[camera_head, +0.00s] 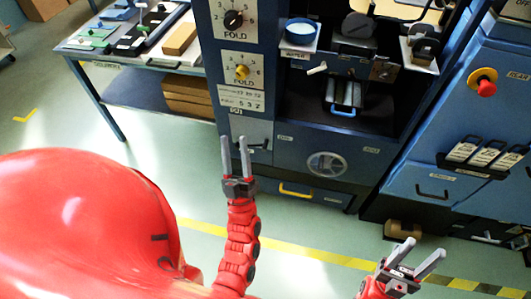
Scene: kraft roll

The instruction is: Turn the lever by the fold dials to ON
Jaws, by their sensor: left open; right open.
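Two fold dials sit one above the other on the blue machine's left column: a black-knobbed dial (234,19) and a yellow-knobbed dial (241,71). A number plate (241,98) is below them. Under it is a grey panel (252,128) with a small label too small to read; I cannot make out a lever there for certain. A small white lever-like handle (317,69) sticks out to the right of the dials, under the water shelf. My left gripper (234,140) is open and empty in front of the grey panel, partly covering it. My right gripper (426,247) is open and empty at lower right.
A table (118,87) with tools and blocks stands at left. A red emergency button (486,87) is on the right cabinet. A round handwheel (327,164) and a yellow drawer handle (296,190) are lower on the machine. Yellow tape marks the open floor.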

